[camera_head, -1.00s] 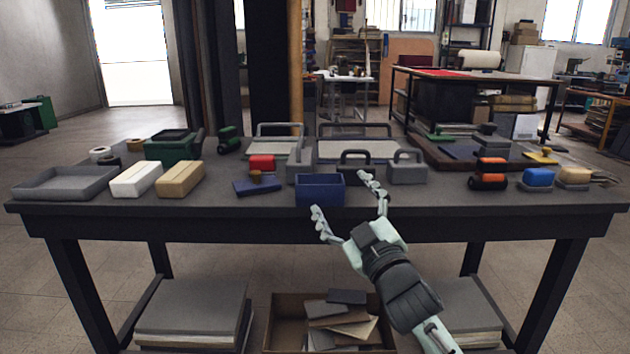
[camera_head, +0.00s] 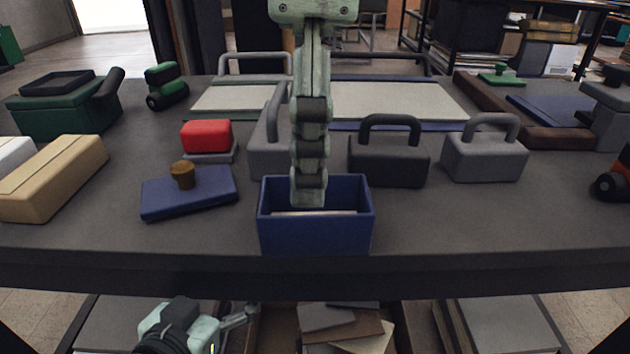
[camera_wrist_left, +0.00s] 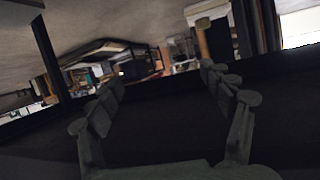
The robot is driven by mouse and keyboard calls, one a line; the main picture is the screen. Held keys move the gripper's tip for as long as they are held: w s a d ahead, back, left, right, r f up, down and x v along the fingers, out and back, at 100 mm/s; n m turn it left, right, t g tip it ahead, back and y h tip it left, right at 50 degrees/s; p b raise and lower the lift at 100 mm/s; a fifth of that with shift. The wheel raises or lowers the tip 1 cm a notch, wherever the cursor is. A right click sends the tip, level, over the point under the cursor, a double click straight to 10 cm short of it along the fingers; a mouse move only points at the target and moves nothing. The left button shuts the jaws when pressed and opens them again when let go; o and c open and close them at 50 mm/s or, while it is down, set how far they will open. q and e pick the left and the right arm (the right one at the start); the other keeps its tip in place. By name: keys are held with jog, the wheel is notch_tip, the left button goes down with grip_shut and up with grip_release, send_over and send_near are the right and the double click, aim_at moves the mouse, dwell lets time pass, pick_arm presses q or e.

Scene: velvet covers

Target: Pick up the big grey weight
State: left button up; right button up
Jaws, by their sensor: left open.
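A grey weight with a loop handle (camera_head: 266,150) stands on the table left of centre, partly hidden by my right gripper. A similar grey weight (camera_head: 485,158) stands further right, and a near-black one (camera_head: 388,163) between them. I cannot tell for sure which grey one is the big one. My right gripper (camera_head: 308,200) points down from above, seen edge-on, its fingertips over the blue box (camera_head: 315,230). Whether its fingers are apart does not show. My left gripper (camera_head: 250,310) is low at the bottom left, below the tabletop. In the left wrist view it is open and empty (camera_wrist_left: 160,85).
A blue block with a brown knob (camera_head: 190,195) and a red-topped block (camera_head: 207,138) lie to the left. A tan box (camera_head: 55,178) and green case (camera_head: 65,112) are further left. The table's front edge (camera_head: 450,275) lies above my left gripper. Bare tabletop shows at front right.

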jog(key=shift+w+d+f+h, duration=0.3)
jog(key=shift+w+d+f, duration=0.15)
jog(key=shift+d+f, duration=0.1)
notch_tip(320, 180, down, 5)
jog(key=shift+a+f+b, duration=0.15)
jog(key=shift+f+b, duration=0.05)
jog(key=shift+b, duration=0.1)
jog(key=shift+w+f, duration=0.1)
jog(key=shift+f, duration=0.35)
pick_arm(q)
jog(key=shift+t+h, duration=0.5)
jog(key=shift+t, duration=0.4)
jog(key=r, duration=0.1)
jog(key=d+r, duration=0.2)
jog(key=shift+w+r, duration=0.3)
jog(key=shift+w, duration=0.1)
pick_arm(e)
jog(key=c, duration=1.3)
jog(key=shift+r, duration=0.1)
